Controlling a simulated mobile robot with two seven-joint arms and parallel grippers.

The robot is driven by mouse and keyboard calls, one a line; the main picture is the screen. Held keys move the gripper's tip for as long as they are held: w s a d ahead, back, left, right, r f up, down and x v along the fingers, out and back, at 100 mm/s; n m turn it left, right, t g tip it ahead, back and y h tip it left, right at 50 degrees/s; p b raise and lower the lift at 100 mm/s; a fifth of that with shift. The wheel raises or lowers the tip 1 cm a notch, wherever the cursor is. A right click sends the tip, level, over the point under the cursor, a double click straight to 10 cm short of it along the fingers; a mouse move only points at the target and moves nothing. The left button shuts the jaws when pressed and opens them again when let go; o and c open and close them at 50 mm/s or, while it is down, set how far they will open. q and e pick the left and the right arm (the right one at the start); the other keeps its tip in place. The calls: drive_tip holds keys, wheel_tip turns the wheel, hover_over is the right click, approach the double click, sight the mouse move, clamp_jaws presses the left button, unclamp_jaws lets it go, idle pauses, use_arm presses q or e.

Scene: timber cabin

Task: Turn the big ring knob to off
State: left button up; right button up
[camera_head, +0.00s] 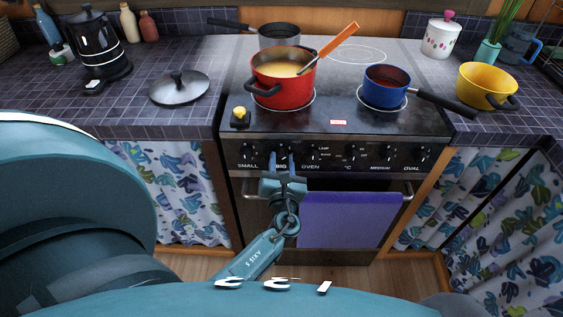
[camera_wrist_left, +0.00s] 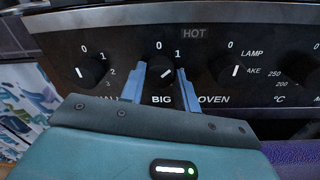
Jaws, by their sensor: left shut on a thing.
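The big ring knob (camera_wrist_left: 159,74) is a round black knob above the word BIG on the black stove panel (camera_head: 330,156). Its white mark slants up to the right, away from the 0 above it. My left gripper (camera_head: 283,162) is at this knob, with one blue finger on each side of it. The left wrist view also shows the gripper (camera_wrist_left: 160,70), shut on the knob. In the head view the fingers partly hide the knob. My right gripper is in neither view.
The small knob (camera_wrist_left: 90,71) is close on the left and the oven knob (camera_wrist_left: 228,71) on the right. A purple towel (camera_head: 345,220) hangs on the oven handle below. A red pot (camera_head: 283,92) and a blue pan (camera_head: 385,92) stand on the hob.

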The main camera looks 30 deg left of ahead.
use_arm(q)
drive_tip(key=shift+n, duration=0.3)
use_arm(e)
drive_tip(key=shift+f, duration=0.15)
use_arm(q)
drive_tip(key=shift+n+b, duration=0.3)
drive_tip(key=shift+f+n+b, duration=0.1)
drive_tip(key=shift+n+b, duration=0.5)
drive_tip(key=shift+n, duration=0.5)
drive_tip(key=n+b, duration=0.1)
drive_tip(key=n, duration=0.1)
drive_tip(key=shift+n, duration=0.3)
drive_tip(key=shift+n+h+b, duration=0.3)
drive_tip(key=shift+n+b, duration=0.4)
drive_tip(key=shift+n, duration=0.3)
drive_tip(key=shift+n+b, duration=0.3)
drive_tip(key=shift+n, duration=0.4)
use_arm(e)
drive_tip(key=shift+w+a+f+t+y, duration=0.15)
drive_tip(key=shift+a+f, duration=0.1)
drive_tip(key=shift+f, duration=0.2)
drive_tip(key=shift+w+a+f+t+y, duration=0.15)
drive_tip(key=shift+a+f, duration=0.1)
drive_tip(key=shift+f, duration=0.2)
use_arm(q)
drive_tip(key=shift+r, duration=0.2)
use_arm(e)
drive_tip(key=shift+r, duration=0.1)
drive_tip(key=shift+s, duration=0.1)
